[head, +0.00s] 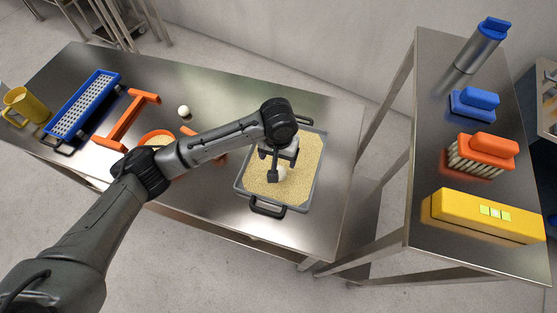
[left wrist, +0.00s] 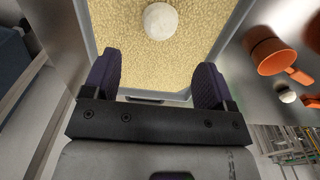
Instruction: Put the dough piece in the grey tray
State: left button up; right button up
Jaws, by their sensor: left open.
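A round white dough piece (head: 282,174) is in the grey tray (head: 238,186), over its layer of pale yellow grains. My left gripper (head: 270,167) is over the tray, close to this dough piece and partly in front of it in the head view. In the left wrist view the dough piece (left wrist: 160,21) is ahead of the fingertips, apart from both. The left gripper (left wrist: 160,72) is open with nothing between its fingers. A second white ball (head: 183,110) lies on the steel table, left of the tray. My right gripper is not in view.
An orange bowl (head: 158,137), partly hidden by my arm, an orange H-shaped tool (head: 126,119), a blue grater-like tray (head: 85,104) and a yellow mug (head: 22,104) are left on the table (head: 220,100). A side table (head: 420,120) at right holds brushes and a yellow box.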

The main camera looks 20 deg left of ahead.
pick_arm(q)
jog(key=shift+r, duration=0.65)
jog(key=s+d+f+m+h, duration=0.1)
jog(key=s+f, duration=0.1)
jog(key=s, duration=0.2)
jog(key=s+d+f+m+t+h, duration=0.1)
jog(key=s+d+f, duration=0.1)
jog(key=s+f, duration=0.1)
jog(key=s+d+f+m+h, duration=0.1)
jog(key=s+d+f, duration=0.1)
jog(key=s, duration=0.4)
jog(key=shift+d+f+t, duration=0.25)
jog(key=shift+f+t, duration=0.05)
jog(key=shift+f, duration=0.35)
jog(key=shift+t, duration=0.8)
jog(key=s+a, duration=0.1)
jog(key=s, duration=0.1)
jog(key=s+a+f, duration=0.1)
jog(key=s+a, duration=0.1)
jog(key=s, duration=0.1)
jog(key=s+a+f, duration=0.1)
jog(key=s, duration=0.2)
jog(key=shift+a, duration=0.25)
jog(key=s+a+y, duration=0.2)
jog(key=s+a, duration=0.5)
jog(key=s, duration=0.1)
jog(key=shift+s+a+y, duration=0.4)
jog(key=shift+f, duration=0.1)
